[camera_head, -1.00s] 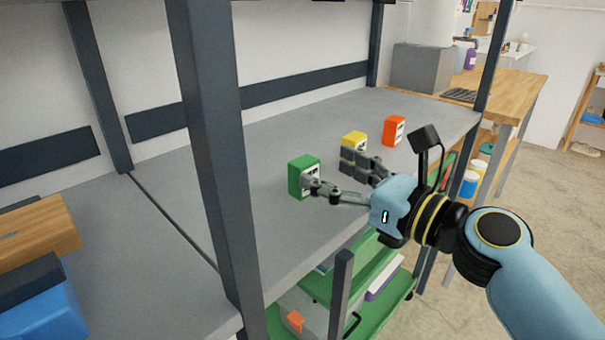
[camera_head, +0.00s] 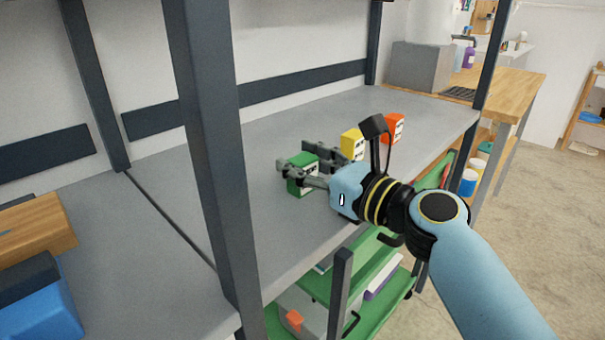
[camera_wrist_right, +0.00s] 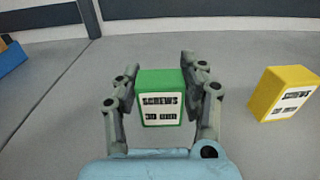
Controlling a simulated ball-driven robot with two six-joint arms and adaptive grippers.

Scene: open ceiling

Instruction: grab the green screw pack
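The green screw pack (camera_head: 302,178) stands upright on the grey shelf in the head view, partly hidden by my right gripper. In the right wrist view the green pack (camera_wrist_right: 160,97) sits between the two fingers, its white "SCREWS" label facing the wrist. My right gripper (camera_head: 298,160) is open around the pack, one finger on each side. In the wrist view the fingertips (camera_wrist_right: 162,60) reach along its sides; a gap shows beside the lower right of the pack, and contact is not clear. My left gripper is not in view.
A yellow screw pack (camera_head: 352,143) stands close behind the right hand, and also shows in the wrist view (camera_wrist_right: 284,93). An orange pack (camera_head: 393,127) stands farther back. A dark shelf post (camera_head: 214,150) rises left of the hand. The shelf left of the pack is clear.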

